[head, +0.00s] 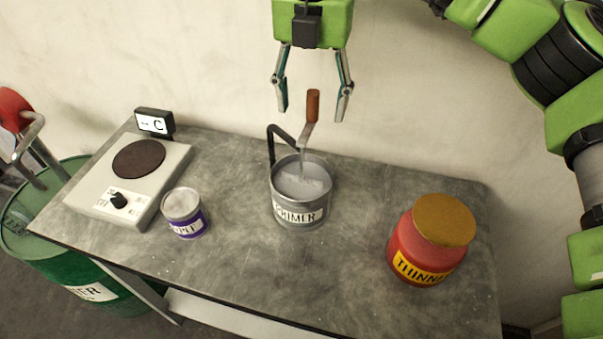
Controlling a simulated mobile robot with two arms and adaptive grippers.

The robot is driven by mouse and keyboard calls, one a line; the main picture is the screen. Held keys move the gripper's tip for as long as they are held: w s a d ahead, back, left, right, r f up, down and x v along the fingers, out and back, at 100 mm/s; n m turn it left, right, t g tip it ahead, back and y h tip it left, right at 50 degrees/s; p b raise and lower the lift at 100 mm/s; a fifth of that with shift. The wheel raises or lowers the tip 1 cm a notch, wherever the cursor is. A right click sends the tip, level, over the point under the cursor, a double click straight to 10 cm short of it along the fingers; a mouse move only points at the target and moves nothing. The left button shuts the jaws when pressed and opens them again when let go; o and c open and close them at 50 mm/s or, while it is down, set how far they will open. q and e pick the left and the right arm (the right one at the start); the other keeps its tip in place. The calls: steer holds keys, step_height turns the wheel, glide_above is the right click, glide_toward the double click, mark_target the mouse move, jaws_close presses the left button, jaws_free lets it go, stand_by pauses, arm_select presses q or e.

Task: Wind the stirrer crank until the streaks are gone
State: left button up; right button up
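The stirrer crank has an upright orange-brown handle (313,106) on a grey bent rod that goes down into an open metal can labelled PRIMER (299,216). The can stands near the middle of the grey bench. The primer (303,183) inside looks grey with a paler patch; I cannot tell clearly whether streaks show. My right gripper (313,108) points down above the can with its fingers wide apart, one to each side of the handle in the picture. No contact with the handle is visible. My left gripper is not in view.
A hot plate (151,163) with a small display (154,123) stands at the left of the bench (340,282). A purple-labelled can (185,213) is beside it. A red THINNER jar (430,240) stands right. A green drum (40,235) is at the far left.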

stand_by(0.5)
step_height(320, 180, up, 8)
steer(key=p, duration=0.6)
stand_by(0.5)
